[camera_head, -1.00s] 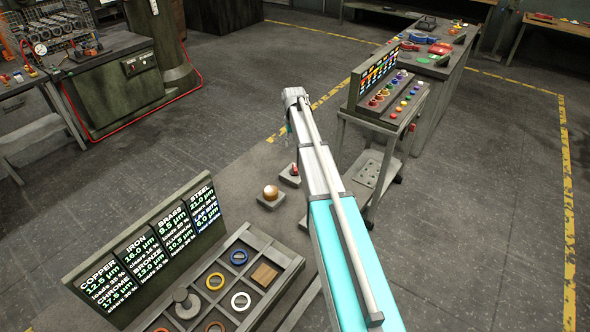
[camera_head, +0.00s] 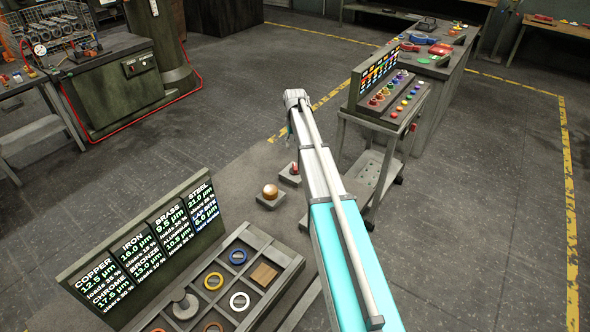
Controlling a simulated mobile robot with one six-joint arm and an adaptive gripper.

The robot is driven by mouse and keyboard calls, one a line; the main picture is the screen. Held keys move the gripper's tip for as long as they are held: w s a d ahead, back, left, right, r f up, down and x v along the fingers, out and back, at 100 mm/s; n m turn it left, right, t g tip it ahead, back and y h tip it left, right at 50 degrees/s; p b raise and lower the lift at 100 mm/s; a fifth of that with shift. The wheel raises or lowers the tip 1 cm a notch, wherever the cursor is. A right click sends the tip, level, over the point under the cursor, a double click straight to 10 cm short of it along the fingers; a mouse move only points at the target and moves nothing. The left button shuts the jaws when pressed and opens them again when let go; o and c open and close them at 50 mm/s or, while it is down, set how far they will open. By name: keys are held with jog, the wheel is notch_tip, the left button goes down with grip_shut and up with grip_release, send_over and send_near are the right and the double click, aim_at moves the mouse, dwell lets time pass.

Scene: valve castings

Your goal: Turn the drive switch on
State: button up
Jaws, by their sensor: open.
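Just left of the arm, a small grey box with a red-tipped lever (camera_head: 293,168) sits on the bench edge. Next to it is a grey block with an amber dome (camera_head: 270,191). A dark switch plate with small buttons (camera_head: 138,66) is on the green machine at upper left. No label marks which one is the drive switch, and I cannot tell its state.
A compartment tray (camera_head: 292,267) with rings stands at the bottom, beside a lit sign board (camera_head: 100,285). A trolley with colored knobs (camera_head: 375,118) stands right of my arm. A red hose (camera_head: 150,105) lies around the machine. Open floor (camera_head: 480,200) is at right.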

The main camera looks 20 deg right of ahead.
aim_at(295, 166)
jog(key=shift+f+b, duration=5.6)
jog(key=shift+f, duration=0.25)
grip_shut()
